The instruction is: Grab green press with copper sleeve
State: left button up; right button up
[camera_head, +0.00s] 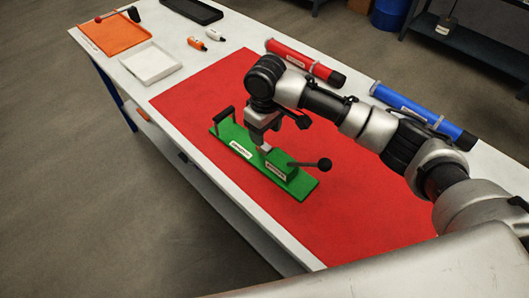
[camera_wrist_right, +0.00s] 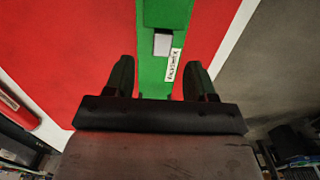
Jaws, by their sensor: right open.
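The green press (camera_head: 303,184) lies on the red mat, with an upright dark handle at its left end and a black-knobbed lever at its right end. My right gripper (camera_head: 263,148) is over the middle of the press, pointing down. In the right wrist view the green press (camera_wrist_right: 165,15) runs between the two spread dark fingers of this gripper (camera_wrist_right: 160,80), with a pale square block and a white label on it. The fingers look empty; contact cannot be told. I cannot make out a copper sleeve. My left gripper is not in view.
The red mat (camera_head: 190,98) covers much of the white table. A red tube (camera_head: 305,61) and a blue tube (camera_head: 423,114) lie along the far edge, near my right arm.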

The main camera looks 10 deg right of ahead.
jog(key=shift+a+f+p, duration=0.15)
jog(key=shift+f, duration=1.6)
jog(key=shift+a+f+p, duration=0.1)
jog(key=shift+f+p, duration=0.05)
jog(key=shift+f, duration=1.55)
grip_shut()
jog(key=shift+w+r, duration=0.1)
